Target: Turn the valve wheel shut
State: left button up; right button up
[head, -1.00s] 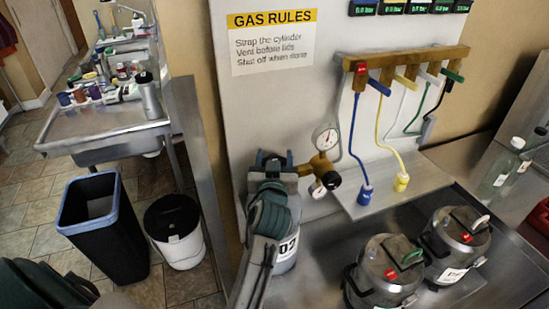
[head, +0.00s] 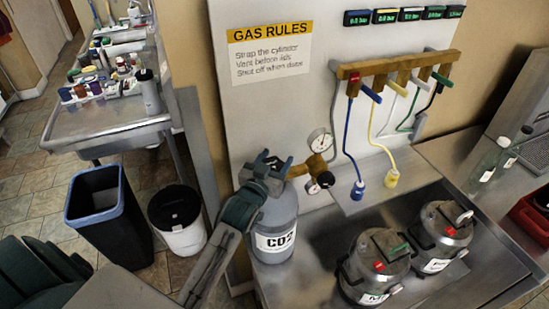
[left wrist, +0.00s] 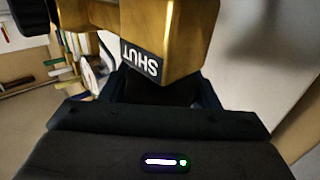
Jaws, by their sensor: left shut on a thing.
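The grey CO2 cylinder (head: 276,222) stands upright against the gas board. My left gripper (head: 275,165) is at its top and is shut on the valve wheel, which is mostly hidden by the fingers and wrist. In the left wrist view the brass valve body (left wrist: 180,30) fills the top, with a black SHUT label (left wrist: 141,57) showing upside down. My left gripper (left wrist: 160,95) closes around a dark part just below that label. The brass regulator (head: 316,166) with its gauges sits right of the gripper. The wheel's turn angle cannot be told. My right gripper is out of view.
Two steel kegs (head: 376,265) (head: 441,238) stand in the sink at right. A wooden manifold (head: 400,65) with coloured levers and hoses hangs above. A black bin (head: 108,225) and a white bucket (head: 177,226) stand on the floor at left.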

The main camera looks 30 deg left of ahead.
pick_arm(q)
jog(key=o, duration=0.8)
jog(key=shift+c, duration=0.2)
jog(key=shift+o, duration=1.1)
jog(key=shift+w+f, duration=0.1)
jog(key=shift+w, duration=0.05)
jog(key=s+b, duration=0.4)
jog(key=s, duration=0.6)
jog(key=shift+s+d, duration=0.25)
jog(key=shift+s, duration=0.15)
jog(key=shift+f, duration=0.1)
